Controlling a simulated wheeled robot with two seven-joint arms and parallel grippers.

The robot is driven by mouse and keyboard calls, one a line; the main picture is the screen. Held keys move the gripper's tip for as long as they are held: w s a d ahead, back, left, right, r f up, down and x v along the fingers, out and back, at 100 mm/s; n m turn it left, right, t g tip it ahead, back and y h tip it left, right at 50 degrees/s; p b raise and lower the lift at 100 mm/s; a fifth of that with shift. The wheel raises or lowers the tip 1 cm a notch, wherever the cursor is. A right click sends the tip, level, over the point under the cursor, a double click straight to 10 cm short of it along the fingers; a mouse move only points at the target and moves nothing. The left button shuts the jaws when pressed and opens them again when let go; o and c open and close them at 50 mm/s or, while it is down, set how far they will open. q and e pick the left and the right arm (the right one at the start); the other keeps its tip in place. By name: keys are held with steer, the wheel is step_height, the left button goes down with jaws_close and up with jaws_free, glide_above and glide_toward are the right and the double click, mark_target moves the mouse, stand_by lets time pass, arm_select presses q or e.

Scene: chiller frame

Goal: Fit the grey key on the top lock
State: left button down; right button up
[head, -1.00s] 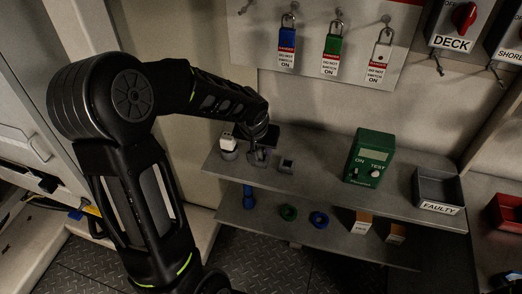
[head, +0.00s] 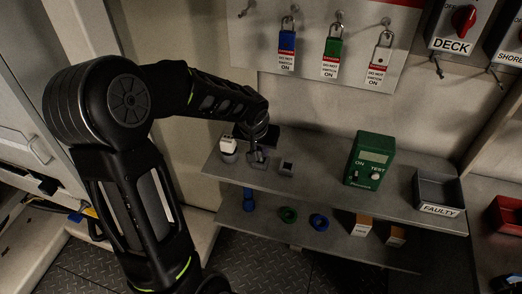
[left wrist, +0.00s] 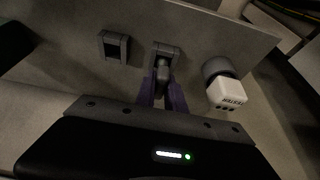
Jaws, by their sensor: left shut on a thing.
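My left gripper (head: 259,148) reaches down to the upper shelf at its left part. In the left wrist view its purple fingers (left wrist: 162,92) are shut on a small grey piece (left wrist: 163,66), which I take to be the grey key. It sits at a grey holder (left wrist: 166,48) on the shelf; the fingers partly hide it. Padlocks hang on the wall board: a blue one (head: 287,40), a green one (head: 332,46) and a pale grey one (head: 382,54). I cannot tell which is the top lock. My right gripper is not in view.
A white plug-like block (head: 228,144) stands left of the gripper. An empty grey holder (head: 287,167) is to its right. A green tester (head: 369,159) and a FAULTY bin (head: 440,210) stand farther right on the shelf (head: 325,180). Blue and green rings lie below.

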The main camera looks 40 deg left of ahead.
arm_select(q)
step_height(320, 180, up, 9)
steer(key=shift+r+b, duration=0.15)
steer(key=shift+b, duration=0.15)
stand_by(0.5)
